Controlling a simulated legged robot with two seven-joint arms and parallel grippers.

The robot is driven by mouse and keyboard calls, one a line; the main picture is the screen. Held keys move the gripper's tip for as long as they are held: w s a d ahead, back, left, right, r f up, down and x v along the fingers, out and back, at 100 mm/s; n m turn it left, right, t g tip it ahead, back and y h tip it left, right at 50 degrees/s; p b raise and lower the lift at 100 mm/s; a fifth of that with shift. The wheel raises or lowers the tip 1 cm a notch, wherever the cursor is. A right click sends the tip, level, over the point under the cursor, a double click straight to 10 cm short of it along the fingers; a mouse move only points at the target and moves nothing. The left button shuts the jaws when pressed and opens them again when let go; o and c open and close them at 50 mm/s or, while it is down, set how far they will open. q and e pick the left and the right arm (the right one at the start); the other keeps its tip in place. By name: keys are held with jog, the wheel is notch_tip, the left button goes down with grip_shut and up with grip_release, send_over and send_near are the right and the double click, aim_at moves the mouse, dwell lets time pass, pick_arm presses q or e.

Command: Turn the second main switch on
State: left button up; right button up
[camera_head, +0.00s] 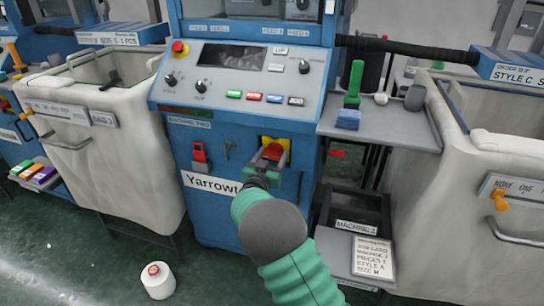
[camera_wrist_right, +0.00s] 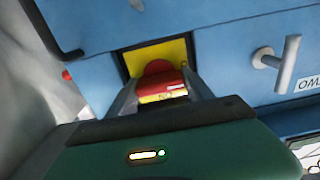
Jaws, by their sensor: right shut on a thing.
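The main switch is a red handle on a yellow plate on the blue front of the machine labelled MACHINE TWO; the red handle (camera_wrist_right: 164,80) and yellow plate (camera_wrist_right: 160,56) show in the right wrist view. In the head view the yellow plate (camera_head: 267,141) is partly hidden behind my gripper. My right gripper (camera_head: 272,154) reaches up to the switch. In the right wrist view its two fingers stand on either side of the red handle, shut on it. My left gripper is not in view.
A control panel (camera_head: 240,75) with knobs and buttons is above. A red padlock-like part (camera_head: 200,157) sits left of the switch. White bins (camera_head: 115,150) flank the machine. A shelf (camera_head: 380,128) holds a green-handled tool.

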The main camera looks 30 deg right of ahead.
jog(key=m+b, duration=0.1)
jog(key=m, duration=0.2)
jog(key=shift+f+m, duration=0.1)
jog(key=shift+m, duration=0.3)
jog(key=m+b, duration=0.1)
jog(key=m, duration=0.3)
jog(key=shift+f+m+b, duration=0.15)
jog(key=shift+m+b, duration=0.15)
jog(key=shift+b, duration=0.1)
jog(key=m+b, duration=0.3)
jog(key=m, duration=0.2)
jog(key=shift+f+b, duration=0.1)
jog(key=shift+b, duration=0.2)
jog(key=shift+m+b, duration=1.45)
jog(key=shift+m, duration=0.75)
jog(key=o, duration=1.1)
jog(key=shift+d, duration=0.1)
